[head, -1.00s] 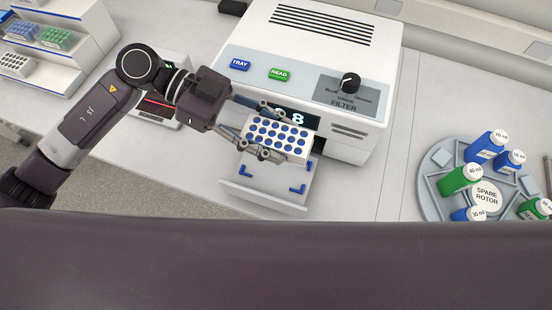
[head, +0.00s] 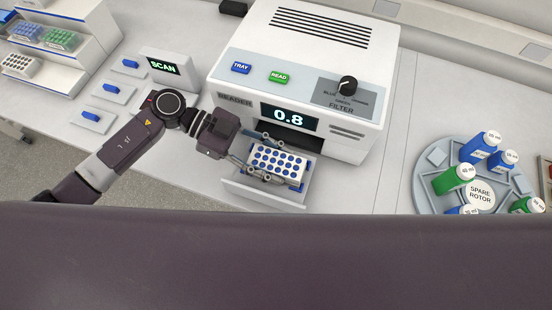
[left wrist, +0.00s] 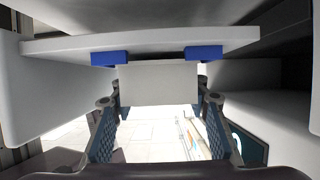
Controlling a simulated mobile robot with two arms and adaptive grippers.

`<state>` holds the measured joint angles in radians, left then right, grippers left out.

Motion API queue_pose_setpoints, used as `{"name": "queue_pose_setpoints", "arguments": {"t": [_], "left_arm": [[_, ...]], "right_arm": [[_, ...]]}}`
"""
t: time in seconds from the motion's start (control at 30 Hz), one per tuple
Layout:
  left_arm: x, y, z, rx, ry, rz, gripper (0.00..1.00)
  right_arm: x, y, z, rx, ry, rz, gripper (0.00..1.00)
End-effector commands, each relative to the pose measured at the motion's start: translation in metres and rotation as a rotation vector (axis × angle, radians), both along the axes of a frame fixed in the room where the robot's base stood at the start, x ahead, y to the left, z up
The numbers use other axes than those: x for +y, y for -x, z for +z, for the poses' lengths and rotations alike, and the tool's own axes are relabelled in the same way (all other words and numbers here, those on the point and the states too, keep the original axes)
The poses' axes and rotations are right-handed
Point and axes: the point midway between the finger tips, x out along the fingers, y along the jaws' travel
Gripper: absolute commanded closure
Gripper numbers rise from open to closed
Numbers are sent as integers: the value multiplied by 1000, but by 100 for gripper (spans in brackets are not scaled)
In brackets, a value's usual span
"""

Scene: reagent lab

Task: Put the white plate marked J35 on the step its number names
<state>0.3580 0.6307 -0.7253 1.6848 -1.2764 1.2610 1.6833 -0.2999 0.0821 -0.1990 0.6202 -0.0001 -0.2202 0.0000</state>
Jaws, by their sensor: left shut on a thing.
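A white plate with blue wells (head: 279,163) is over the open tray (head: 262,197) of the reader, between the fingers of my left gripper (head: 275,160). The gripper is shut on its sides. In the left wrist view the plate is a plain pale block (left wrist: 158,83) between the fingers, close to the tray's blue corner pieces (left wrist: 110,58). I cannot tell whether it rests on the tray. No J35 mark is readable. A white stepped rack (head: 85,55) stands at the upper left, with several plates on it. My right gripper is not in view.
The reader (head: 225,80) shows 0.8 and has TRAY (head: 241,67) and READ (head: 278,77) buttons. A SCAN display (head: 164,67) and small pads with blue pieces (head: 92,119) stand left. A spare rotor (head: 430,190) with bottles is at right. Bench between reader and rotor is clear.

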Motion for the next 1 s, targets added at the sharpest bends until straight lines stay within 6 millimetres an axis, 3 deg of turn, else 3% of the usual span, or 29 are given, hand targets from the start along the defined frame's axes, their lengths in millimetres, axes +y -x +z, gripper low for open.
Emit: {"name": "queue_pose_setpoints", "arguments": {"t": [0.23, 0.27, 0.4, 0.67, 0.83, 1.0], "left_arm": [[0, 0, -7, 2, -1, 1, 80], [0, 0, -6, 1, 0, 0, 54], [0, 0, -6, 1, 0, 0, 40], [0, 0, -6, 1, 0, 0, 40], [0, 0, -8, -1, 0, -2, 40], [28, -10, 6, -6, -4, 0, 40]], "right_arm": [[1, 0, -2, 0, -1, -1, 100], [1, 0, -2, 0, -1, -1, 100], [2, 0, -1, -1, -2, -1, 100], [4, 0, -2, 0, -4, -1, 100], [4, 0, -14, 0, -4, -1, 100], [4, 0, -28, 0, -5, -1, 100]]}}
